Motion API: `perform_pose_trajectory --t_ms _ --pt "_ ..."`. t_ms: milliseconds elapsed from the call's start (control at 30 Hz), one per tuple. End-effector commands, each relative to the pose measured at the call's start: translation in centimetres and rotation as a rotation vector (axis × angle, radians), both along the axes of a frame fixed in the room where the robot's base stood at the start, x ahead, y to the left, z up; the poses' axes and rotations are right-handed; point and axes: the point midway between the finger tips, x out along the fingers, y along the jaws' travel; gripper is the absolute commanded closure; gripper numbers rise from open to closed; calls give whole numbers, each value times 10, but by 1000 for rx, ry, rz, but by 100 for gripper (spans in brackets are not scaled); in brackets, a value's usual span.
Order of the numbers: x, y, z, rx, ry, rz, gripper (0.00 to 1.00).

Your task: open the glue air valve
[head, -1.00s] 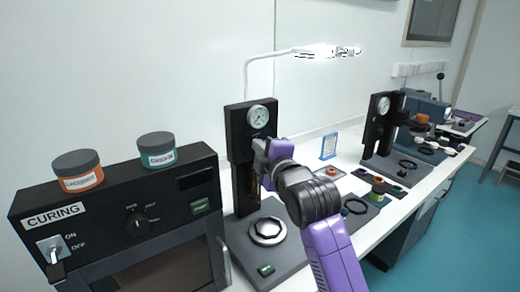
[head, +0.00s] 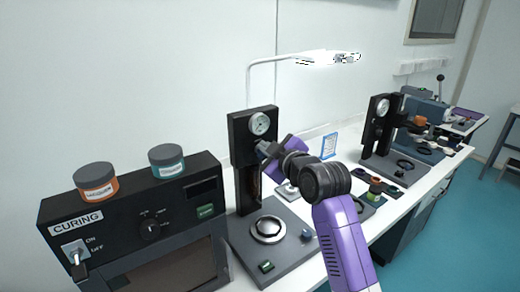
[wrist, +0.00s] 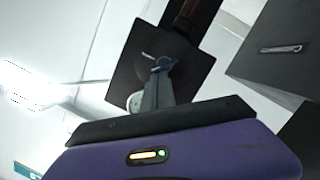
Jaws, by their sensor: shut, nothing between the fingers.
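The glue station is a black upright column (head: 244,180) with a round white pressure gauge (head: 260,123) near its top. My gripper (head: 262,148) is at the front of the column's head block, just below the gauge. In the wrist view the shut fingers (wrist: 158,75) point at the dark head block (wrist: 190,65). The gripper holds nothing.
The curing oven (head: 140,225) stands to the left with an orange-labelled jar (head: 97,184) and a teal-labelled jar (head: 168,160) on top. A round ring fixture (head: 268,229) is on the station's base. Another black station (head: 378,130) stands farther right.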

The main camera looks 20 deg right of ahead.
Motion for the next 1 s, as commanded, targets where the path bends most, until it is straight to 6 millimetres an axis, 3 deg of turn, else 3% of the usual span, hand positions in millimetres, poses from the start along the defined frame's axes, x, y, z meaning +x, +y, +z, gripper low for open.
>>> perform_pose_trajectory --t_ms 600,1000 --pt "5 -15 0 515 167 -1 100" --pt "-6 -18 2 517 165 -2 100"
